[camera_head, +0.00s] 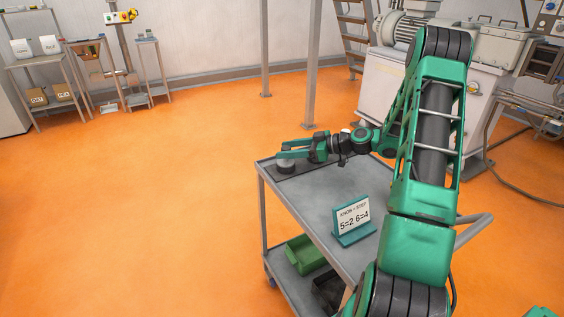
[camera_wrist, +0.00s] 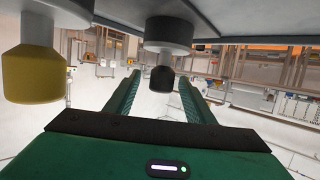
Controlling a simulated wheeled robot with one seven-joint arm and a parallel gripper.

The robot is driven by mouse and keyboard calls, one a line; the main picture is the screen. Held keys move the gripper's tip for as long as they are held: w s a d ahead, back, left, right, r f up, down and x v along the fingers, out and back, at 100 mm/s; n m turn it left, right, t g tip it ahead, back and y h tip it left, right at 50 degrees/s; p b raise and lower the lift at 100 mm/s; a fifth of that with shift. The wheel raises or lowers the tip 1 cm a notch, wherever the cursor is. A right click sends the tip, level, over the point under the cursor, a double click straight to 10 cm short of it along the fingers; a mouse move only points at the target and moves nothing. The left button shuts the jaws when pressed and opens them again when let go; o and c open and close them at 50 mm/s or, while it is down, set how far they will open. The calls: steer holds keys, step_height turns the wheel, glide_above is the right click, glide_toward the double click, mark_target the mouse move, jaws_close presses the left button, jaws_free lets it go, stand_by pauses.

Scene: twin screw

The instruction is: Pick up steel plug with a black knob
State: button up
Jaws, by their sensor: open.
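The steel plug (camera_wrist: 168,35) with a black knob (camera_wrist: 162,78) stands on the cart; the wrist view is upside down, so it seems to hang from the top. In the head view a small grey plug (camera_head: 286,168) shows at the cart's far left corner, partly covered by my gripper (camera_head: 279,148). My gripper is open, and its two green fingers also show in the wrist view (camera_wrist: 159,80). The black knob appears between the fingertips there; contact is not visible. A second plug with a yellow knob (camera_wrist: 33,75) stands to the left in the wrist view.
The grey cart (camera_head: 315,205) has a bare top around a sign (camera_head: 353,218) reading "KNOB = STEP, 5=2 6=4". A green bin (camera_head: 305,255) sits on its lower shelf. Grey machinery (camera_head: 410,85) stands behind on the right. Orange floor is open on the left.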

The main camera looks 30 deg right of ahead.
steer(key=x, duration=0.4)
steer(key=shift+w+a+f, duration=0.2)
steer(key=shift+w+a, duration=0.05)
steer(key=shift+a, duration=0.05)
jaws_close()
steer(key=shift+r, duration=0.15)
